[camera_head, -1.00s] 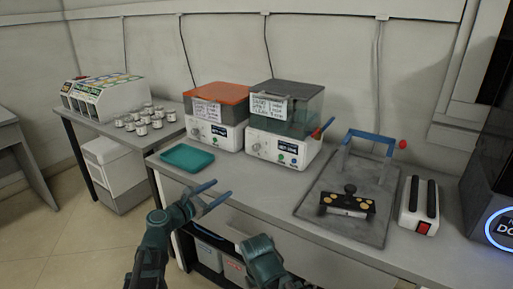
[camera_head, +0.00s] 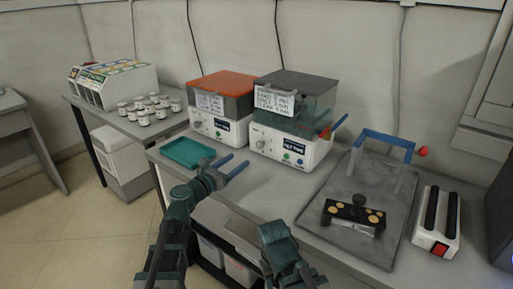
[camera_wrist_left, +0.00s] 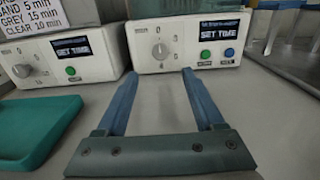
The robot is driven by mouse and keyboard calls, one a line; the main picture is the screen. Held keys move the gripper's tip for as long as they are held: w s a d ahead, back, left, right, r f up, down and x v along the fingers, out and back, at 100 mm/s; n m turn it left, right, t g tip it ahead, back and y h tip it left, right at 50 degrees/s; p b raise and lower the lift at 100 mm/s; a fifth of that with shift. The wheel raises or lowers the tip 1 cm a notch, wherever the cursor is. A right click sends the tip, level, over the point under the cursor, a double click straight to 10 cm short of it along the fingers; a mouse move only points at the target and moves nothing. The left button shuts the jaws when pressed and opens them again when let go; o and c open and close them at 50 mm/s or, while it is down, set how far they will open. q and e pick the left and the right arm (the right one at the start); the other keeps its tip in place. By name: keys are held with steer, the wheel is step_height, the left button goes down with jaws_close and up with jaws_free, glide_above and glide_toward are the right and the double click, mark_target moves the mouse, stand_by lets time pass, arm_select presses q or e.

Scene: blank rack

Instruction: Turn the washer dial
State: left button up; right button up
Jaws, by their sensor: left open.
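Two white washer units stand side by side at the back of the bench. The left washer (camera_head: 218,128) has an orange lid, and the right washer (camera_head: 285,150) has a dark grey lid. The right washer's dial (camera_wrist_left: 160,51) is a pale round knob left of its "SET TIME" screen; it also shows in the head view (camera_head: 260,143).
A teal tray (camera_head: 187,153) lies on the bench left of my gripper. A grey plate with a blue-handled frame (camera_head: 386,143) and a white box with black slots (camera_head: 437,222) stand at the right. Several small jars (camera_head: 145,117) stand on the left table.

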mark_target(259, 145)
arm_select(q)
steer(key=x, duration=1.1)
steer(key=shift+w+d, duration=0.15)
steer(key=shift+w, duration=0.05)
steer(key=shift+c, duration=0.3)
jaws_close()
